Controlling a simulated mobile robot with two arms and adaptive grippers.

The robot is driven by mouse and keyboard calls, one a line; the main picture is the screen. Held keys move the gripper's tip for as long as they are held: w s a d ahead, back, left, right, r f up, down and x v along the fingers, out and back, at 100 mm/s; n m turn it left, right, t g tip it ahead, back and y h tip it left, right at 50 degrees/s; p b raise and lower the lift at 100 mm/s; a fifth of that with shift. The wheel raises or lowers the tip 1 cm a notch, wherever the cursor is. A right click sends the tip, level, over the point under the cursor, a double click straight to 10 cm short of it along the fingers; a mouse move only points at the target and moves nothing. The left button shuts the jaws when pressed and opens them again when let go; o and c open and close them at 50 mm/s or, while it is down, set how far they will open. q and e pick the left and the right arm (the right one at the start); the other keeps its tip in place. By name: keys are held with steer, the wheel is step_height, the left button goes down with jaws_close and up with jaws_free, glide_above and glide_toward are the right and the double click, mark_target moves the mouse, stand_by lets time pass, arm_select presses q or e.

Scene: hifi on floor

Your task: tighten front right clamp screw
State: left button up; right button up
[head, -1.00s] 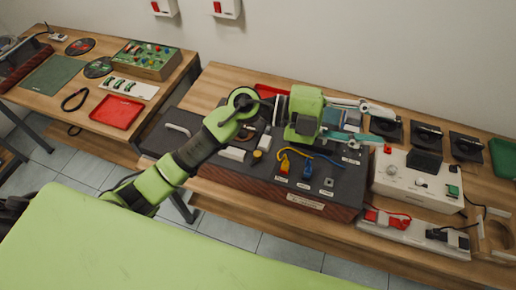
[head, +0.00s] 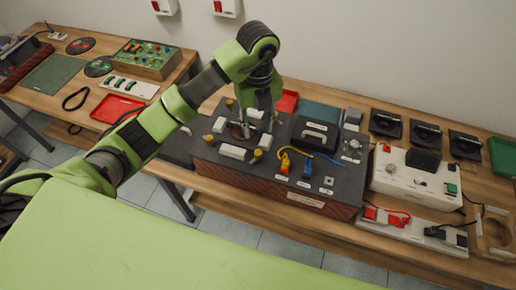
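A dark panel box (head: 330,197) stands on the middle bench. On its left part, white blocks and small yellow knobs surround a round brown-rimmed spot (head: 236,132). The yellow knob at the front right of this group (head: 257,154) looks like the front right clamp screw. Other yellow knobs show at the front left (head: 208,138) and back left (head: 229,103). My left gripper (head: 257,132) points down over the right side of the group, just behind the front right knob. Its fingers look apart, with nothing seen between them. It may hide a back right knob. My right gripper is out of view.
A black handled block (head: 315,135), blue and yellow cables and a blue connector (head: 308,167) lie right of the gripper. A white device (head: 415,180) stands further right. A red tray (head: 118,110) lies on the left bench.

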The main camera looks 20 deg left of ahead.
mark_target(258, 152)
arm_select(q)
step_height(258, 152, down, 11)
steer(key=p, duration=0.3)
steer(key=shift+s+r, duration=0.1)
steer(key=shift+r, duration=0.05)
steer(key=shift+f, duration=0.45)
jaws_close()
